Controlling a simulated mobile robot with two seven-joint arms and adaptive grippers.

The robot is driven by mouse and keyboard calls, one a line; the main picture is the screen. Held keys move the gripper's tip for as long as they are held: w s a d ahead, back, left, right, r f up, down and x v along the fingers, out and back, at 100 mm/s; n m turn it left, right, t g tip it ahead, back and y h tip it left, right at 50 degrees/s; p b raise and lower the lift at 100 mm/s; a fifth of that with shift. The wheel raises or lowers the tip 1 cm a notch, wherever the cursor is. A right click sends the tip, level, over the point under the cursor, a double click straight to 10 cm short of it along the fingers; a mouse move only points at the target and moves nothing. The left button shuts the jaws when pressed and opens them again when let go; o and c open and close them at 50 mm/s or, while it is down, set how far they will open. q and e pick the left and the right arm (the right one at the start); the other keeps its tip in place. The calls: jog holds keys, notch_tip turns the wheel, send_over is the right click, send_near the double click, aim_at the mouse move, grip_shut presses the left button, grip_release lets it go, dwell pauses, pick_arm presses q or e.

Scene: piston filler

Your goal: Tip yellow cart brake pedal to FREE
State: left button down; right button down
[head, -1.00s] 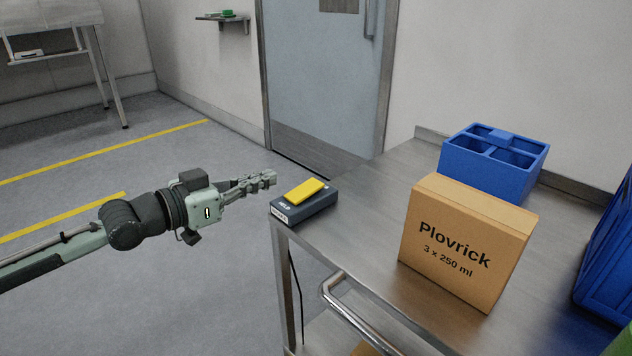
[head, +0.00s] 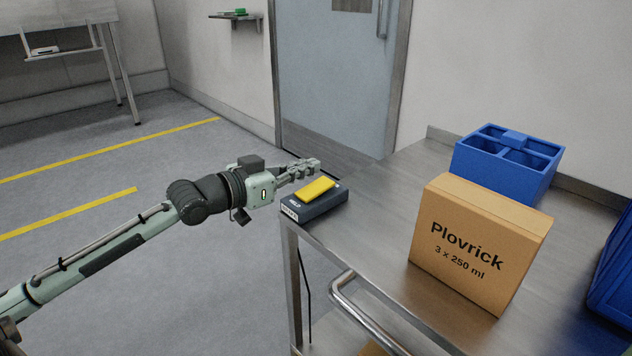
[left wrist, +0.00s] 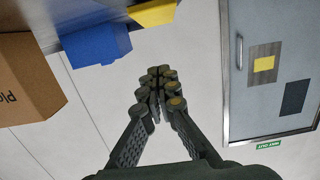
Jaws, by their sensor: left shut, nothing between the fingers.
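The yellow brake pedal (head: 315,190) is a flat plate on a dark blue-grey housing (head: 318,207). The housing sits at the near left corner of the metal cart top. Small white lettering on it is hard to read, and I cannot tell the pedal's tilt for certain. A yellow piece, apparently the pedal, shows at the top of the left wrist view (left wrist: 153,13). My left gripper (head: 314,165) is shut and empty, just beyond the pedal's far edge in the head view. In the left wrist view its fingertips (left wrist: 160,82) are together, apart from the yellow piece. My right gripper is not in view.
A cardboard box (head: 477,246) and a blue divided crate (head: 502,168) stand on the cart top (head: 385,222). Another blue container (head: 612,275) is at the right edge. A handle rail (head: 365,315) runs along the cart's front. The floor to the left is clear.

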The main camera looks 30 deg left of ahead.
aim_at(316, 190)
pick_arm(q)
jog(key=shift+f+x, duration=0.15)
jog(key=shift+x, duration=0.45)
jog(key=shift+f+x, duration=0.15)
jog(key=shift+x, duration=0.45)
notch_tip(316, 190, down, 2)
jog(key=shift+f, duration=0.7)
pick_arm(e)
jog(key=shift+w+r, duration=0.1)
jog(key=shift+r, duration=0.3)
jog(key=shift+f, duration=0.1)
pick_arm(q)
jog(key=shift+w, duration=0.1)
